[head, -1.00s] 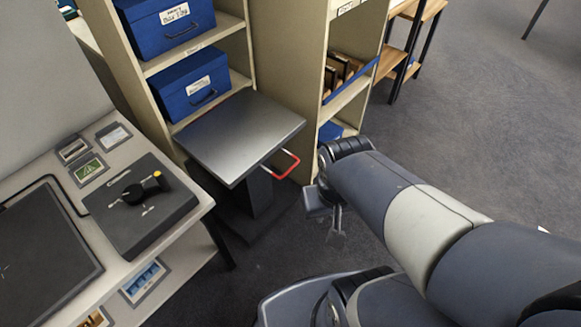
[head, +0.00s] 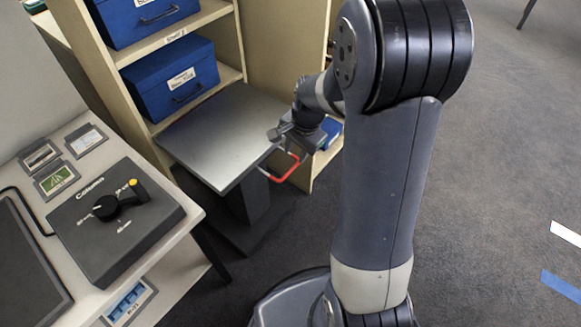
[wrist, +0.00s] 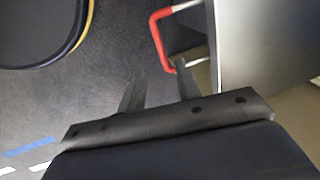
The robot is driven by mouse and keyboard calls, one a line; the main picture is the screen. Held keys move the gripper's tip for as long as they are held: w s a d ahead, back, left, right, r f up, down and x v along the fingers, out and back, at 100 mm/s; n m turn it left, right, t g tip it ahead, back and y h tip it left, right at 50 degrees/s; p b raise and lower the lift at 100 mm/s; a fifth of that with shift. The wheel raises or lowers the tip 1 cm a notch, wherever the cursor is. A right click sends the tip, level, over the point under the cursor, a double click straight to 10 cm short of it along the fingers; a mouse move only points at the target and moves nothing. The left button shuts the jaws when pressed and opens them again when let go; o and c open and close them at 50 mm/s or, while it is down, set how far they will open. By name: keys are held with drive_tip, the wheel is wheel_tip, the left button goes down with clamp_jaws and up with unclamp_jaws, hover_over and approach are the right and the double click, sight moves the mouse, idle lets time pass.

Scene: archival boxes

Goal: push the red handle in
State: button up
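The red handle (head: 284,172) is a U-shaped bar standing out from the near right edge of a grey metal platform (head: 215,130). In the wrist view the handle (wrist: 160,40) is at top centre, with the platform (wrist: 275,45) to its right. My gripper (wrist: 158,85) has its two fingers apart with nothing between them. The fingertips point toward the handle. The right fingertip is close to the handle's lower end; I cannot tell whether they touch. In the head view my gripper's body is above the handle and partly hides the platform's right corner.
Shelves with blue boxes (head: 172,80) stand behind the platform. A desk at left carries a black control box (head: 115,220) with a knob. Open carpet (head: 490,180) lies to the right. Blue and white floor marks (head: 562,285) are at lower right.

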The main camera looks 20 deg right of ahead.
sight(290, 171)
drive_tip(key=f, duration=0.2)
drive_tip(key=w+f+b, duration=0.1)
drive_tip(key=f, duration=0.2)
drive_tip(key=a+f+b, duration=0.1)
drive_tip(key=f, duration=0.2)
drive_tip(key=shift+w+f, duration=0.15)
drive_tip(key=shift+f, duration=0.1)
drive_tip(key=shift+c, duration=0.4)
clamp_jaws()
